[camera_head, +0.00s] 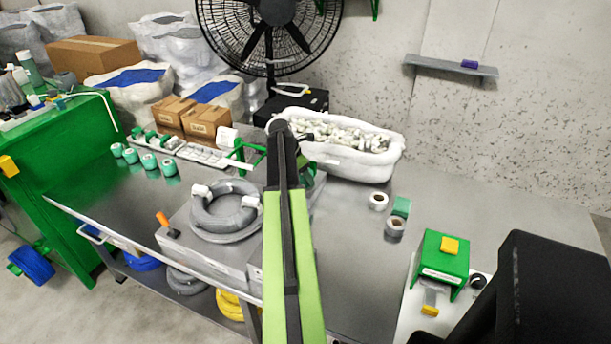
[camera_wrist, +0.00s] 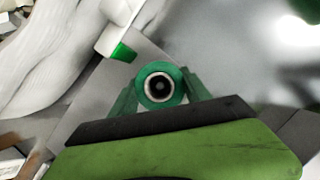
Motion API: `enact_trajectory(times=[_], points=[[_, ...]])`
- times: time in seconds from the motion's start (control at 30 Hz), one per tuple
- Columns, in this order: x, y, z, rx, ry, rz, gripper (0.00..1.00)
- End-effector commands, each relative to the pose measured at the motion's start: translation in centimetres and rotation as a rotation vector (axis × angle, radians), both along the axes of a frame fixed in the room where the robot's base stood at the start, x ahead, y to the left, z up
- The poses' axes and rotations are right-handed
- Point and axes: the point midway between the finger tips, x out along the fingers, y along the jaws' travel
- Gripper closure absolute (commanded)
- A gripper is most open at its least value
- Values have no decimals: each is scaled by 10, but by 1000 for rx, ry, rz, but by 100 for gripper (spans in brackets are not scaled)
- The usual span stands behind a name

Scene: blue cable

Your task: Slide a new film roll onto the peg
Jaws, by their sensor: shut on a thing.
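My gripper (camera_wrist: 161,98) is shut on a green film roll (camera_wrist: 158,74) in the wrist view. The roll shows end-on, with a pale ring around a dark centre, and a green finger stands on either side. In the head view my arm hides the held roll and most of my gripper; green gripper parts (camera_head: 248,153) show beside the arm. Several other green film rolls (camera_head: 150,161) stand in a row on the metal table at left. I cannot make out the peg for certain in either view.
A long white rack (camera_head: 180,150) lies behind the rolls. A cable coil (camera_head: 226,211) sits on a grey box at the table's front. A white tub (camera_head: 350,155) stands at the back. The back right table is clear.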

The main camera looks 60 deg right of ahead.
Motion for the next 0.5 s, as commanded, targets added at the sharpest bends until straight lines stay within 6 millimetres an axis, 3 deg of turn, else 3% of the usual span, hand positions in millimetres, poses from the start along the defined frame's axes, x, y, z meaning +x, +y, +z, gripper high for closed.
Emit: enact_trajectory(times=[0.07,0.1,0.17,0.33,0.5], points=[[0,0,0,0,0,0,94],[0,0,0,0,0,0,43],[0,0,0,0,0,0,38],[0,0,0,0,0,0,38],[0,0,0,0,0,0,15]])
